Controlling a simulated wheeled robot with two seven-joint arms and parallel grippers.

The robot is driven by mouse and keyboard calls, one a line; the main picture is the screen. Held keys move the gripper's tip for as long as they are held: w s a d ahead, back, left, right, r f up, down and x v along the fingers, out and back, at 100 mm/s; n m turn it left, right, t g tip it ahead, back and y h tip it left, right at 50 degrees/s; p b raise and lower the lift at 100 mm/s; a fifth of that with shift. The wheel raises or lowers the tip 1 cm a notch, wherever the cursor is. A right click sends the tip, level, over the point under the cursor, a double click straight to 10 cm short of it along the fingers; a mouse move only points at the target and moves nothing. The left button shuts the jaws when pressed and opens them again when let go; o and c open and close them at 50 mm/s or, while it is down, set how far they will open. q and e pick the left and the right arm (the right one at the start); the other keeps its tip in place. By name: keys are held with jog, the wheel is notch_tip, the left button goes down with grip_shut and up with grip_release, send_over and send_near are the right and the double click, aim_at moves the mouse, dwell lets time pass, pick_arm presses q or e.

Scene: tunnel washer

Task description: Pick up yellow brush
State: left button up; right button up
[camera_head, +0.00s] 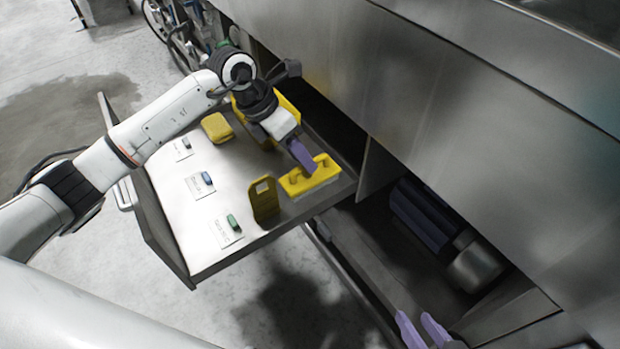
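The yellow brush (322,179) lies at the right end of the metal tray table, with pale bristles under its yellow body. My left gripper (302,156) reaches down to the brush from above, its purple fingertips at the brush's upper left side. The fingers overlap in this view, so I cannot tell whether they are open or touch the brush. My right gripper (422,326) is at the bottom edge of the picture, its two purple fingers apart and nothing visible between them.
The table (185,243) also holds a yellow upright bracket (264,200), a yellow block (217,128), a yellow bin (289,104) and small coloured pieces on white labels. The large steel machine (440,90) stands close along the right, with a dark opening below.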

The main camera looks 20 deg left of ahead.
pick_arm(q)
jog(key=shift+x, duration=1)
pick_arm(e)
jog(key=shift+a+f, duration=0.15)
jog(key=shift+f, duration=0.05)
pick_arm(q)
jog(key=shift+c, duration=0.3)
grip_shut()
jog(key=shift+r, duration=0.2)
